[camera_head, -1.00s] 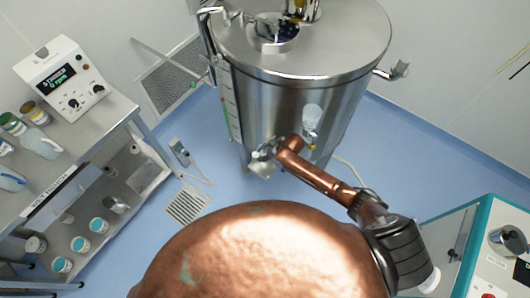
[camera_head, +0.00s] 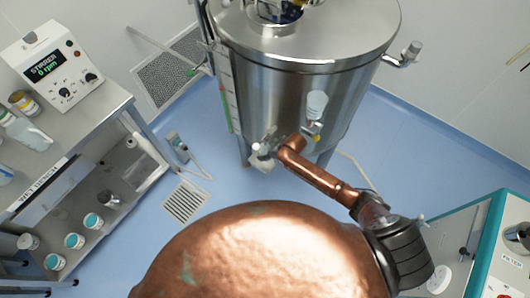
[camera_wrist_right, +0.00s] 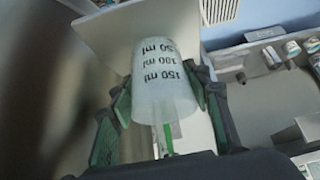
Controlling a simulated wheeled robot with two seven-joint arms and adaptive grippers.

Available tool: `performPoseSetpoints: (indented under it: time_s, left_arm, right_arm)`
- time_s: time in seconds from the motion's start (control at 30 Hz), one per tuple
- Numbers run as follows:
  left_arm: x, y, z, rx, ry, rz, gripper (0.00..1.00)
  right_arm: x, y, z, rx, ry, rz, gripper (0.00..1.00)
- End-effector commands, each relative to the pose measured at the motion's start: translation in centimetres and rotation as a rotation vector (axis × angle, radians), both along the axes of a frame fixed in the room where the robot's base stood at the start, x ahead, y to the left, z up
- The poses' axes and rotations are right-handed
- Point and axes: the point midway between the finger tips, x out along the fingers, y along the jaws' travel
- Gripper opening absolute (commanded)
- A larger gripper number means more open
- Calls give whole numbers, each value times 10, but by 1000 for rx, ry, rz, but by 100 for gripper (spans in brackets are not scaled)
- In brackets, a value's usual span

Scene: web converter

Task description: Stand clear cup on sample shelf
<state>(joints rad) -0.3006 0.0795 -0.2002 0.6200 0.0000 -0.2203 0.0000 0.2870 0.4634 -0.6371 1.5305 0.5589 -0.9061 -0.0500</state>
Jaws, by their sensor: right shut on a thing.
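A translucent cup (camera_wrist_right: 163,85) with black 50, 100 and 150 ml marks fills the middle of the right wrist view. My right gripper (camera_wrist_right: 165,105) has its dark green-edged fingers on both sides of it and is shut on it. In the head view the right gripper (camera_head: 266,156) is small, at the far end of my copper arm, in front of the steel tank. The cup is hard to make out there. At left, a bench has an open lower shelf (camera_head: 115,215) with several teal-lidded jars. I cannot read any label naming it the sample shelf. My left gripper is not in view.
A large steel tank (camera_head: 285,90) stands ahead, with a side valve. A stirrer box (camera_head: 48,72) and bottles stand on the bench top at left. A teal-edged cabinet (camera_head: 490,240) is at right. Blue floor lies between bench and tank, with a grate (camera_head: 186,201).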

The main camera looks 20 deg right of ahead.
Motion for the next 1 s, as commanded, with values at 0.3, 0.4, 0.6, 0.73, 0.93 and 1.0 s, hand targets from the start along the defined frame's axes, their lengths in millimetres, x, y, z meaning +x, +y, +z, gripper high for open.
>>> performPoseSetpoints:
  time_s: [0.3,0.4,0.6,0.73,0.93,1.0]
  left_arm:
    - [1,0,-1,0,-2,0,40]
    - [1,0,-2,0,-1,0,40]
    - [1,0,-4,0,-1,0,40]
    - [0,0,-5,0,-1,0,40]
    - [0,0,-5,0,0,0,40]
    - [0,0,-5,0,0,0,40]
  right_arm:
    - [0,0,-1,0,0,0,24]
    - [0,0,-3,0,0,0,24]
    - [0,0,-7,0,0,0,24]
    - [0,0,-10,0,0,0,24]
    - [0,0,-11,0,0,0,51]
    - [0,0,-11,0,0,0,56]
